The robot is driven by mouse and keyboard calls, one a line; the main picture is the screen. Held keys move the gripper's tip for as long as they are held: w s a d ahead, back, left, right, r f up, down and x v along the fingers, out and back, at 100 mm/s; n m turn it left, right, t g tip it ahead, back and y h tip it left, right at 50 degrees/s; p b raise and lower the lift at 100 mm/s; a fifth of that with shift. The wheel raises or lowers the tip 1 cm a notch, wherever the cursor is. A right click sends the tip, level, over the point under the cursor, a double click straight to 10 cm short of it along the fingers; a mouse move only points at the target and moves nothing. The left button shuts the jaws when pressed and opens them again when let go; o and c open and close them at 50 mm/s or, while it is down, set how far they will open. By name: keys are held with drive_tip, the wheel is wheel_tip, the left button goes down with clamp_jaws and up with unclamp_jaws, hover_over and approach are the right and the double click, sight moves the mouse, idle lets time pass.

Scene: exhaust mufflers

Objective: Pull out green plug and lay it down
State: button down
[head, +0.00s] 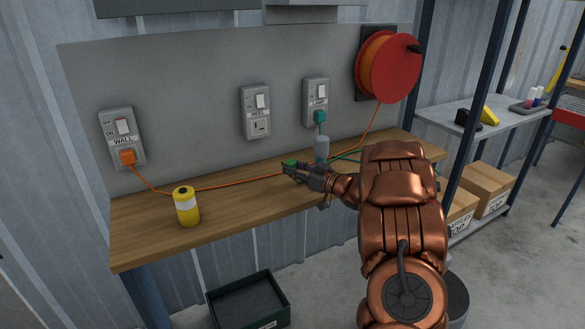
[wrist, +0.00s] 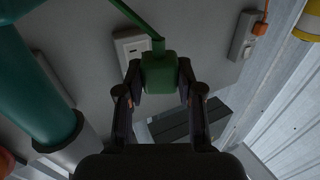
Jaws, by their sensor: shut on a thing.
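The green plug (head: 290,163) is between the fingertips of my gripper (head: 296,170), low over the wooden bench; I cannot tell whether it touches the bench. In the wrist view the green plug (wrist: 159,72) sits squarely between both fingers of my gripper (wrist: 159,82), which are shut on its sides. Its green cord (wrist: 137,17) runs off toward the upper left. The middle wall outlet (head: 256,112) has an empty socket, and it also shows behind the plug in the wrist view (wrist: 131,46).
An orange plug (head: 127,156) and a teal plug (head: 320,116) sit in the other outlets. An orange cord crosses the bench. The front middle is clear.

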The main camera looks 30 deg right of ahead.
sight(295, 192)
drive_tip(key=shift+s+d+f, duration=0.1)
drive_tip(key=shift+d, duration=0.05)
drive_tip(key=shift+f, duration=0.1)
drive_tip(key=shift+f+b, duration=0.65)
drive_tip(key=shift+b, duration=0.1)
drive_tip(key=shift+f+b, duration=2.1)
drive_tip(key=shift+f, duration=0.15)
drive_tip(key=c, duration=0.7)
unclamp_jaws()
drive_tip(key=shift+o, duration=0.2)
wheel_tip(295, 192, up, 10)
